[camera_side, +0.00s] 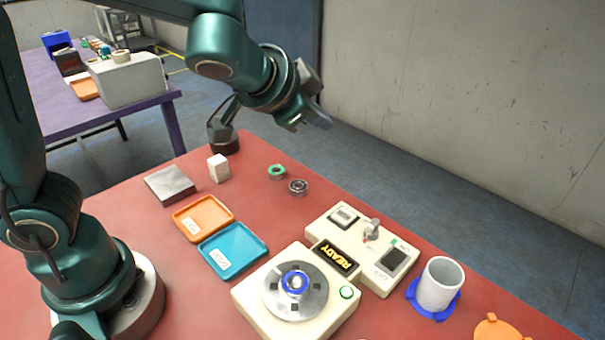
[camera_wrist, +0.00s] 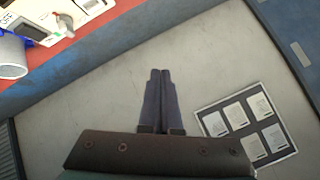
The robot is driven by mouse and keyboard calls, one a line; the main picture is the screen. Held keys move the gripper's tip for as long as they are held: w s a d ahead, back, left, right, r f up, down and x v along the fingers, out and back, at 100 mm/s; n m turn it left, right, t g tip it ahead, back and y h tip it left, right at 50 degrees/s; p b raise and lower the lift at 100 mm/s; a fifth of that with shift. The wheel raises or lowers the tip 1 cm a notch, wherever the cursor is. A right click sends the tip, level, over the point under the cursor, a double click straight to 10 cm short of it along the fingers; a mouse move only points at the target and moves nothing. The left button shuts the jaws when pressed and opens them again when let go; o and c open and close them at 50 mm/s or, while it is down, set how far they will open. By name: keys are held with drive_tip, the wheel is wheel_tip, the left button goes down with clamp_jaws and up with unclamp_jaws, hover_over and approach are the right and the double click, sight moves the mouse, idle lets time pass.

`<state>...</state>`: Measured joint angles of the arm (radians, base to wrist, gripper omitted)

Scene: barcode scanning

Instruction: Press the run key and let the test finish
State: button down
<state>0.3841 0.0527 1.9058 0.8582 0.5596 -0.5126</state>
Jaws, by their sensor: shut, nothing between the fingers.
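The tester (camera_side: 250,298) is a cream box with a round metal plate (camera_side: 310,304) that holds a blue ring (camera_side: 294,283). A round green-rimmed button (camera_side: 347,292) sits at its right corner. The display (camera_side: 335,257) reads READY. A joined cream panel (camera_side: 318,229) carries a light rocker, a grey lever (camera_side: 371,229) and a dark switch (camera_side: 393,261); which control is the run key is not readable. My gripper (camera_side: 312,123) is shut and empty, high above the table's far edge. In the wrist view, my gripper (camera_wrist: 160,72) points at the wall; part of the panel (camera_wrist: 62,25) shows upper left.
A white cup (camera_side: 440,283) in a blue holder stands right of the panel. Orange (camera_side: 217,228) and blue (camera_side: 246,266) trays, a metal block (camera_side: 170,185), a white block (camera_side: 218,168) and two small rings lie left and behind. The red table (camera_side: 270,218) is clear between them.

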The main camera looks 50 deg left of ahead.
sight(338, 219)
drive_tip(key=d+f+m, duration=0.2)
drive_tip(key=d+f, duration=0.2)
drive_tip(key=d, duration=0.1)
drive_tip(key=shift+w+f+g+h, duration=0.25)
drive_tip(key=shift+f+g+h, duration=0.05)
drive_tip(key=shift+f+h, duration=0.1)
drive_tip(key=shift+f, duration=4.4)
drive_tip(key=shift+f, duration=0.15)
drive_tip(key=shift+f, duration=0.25)
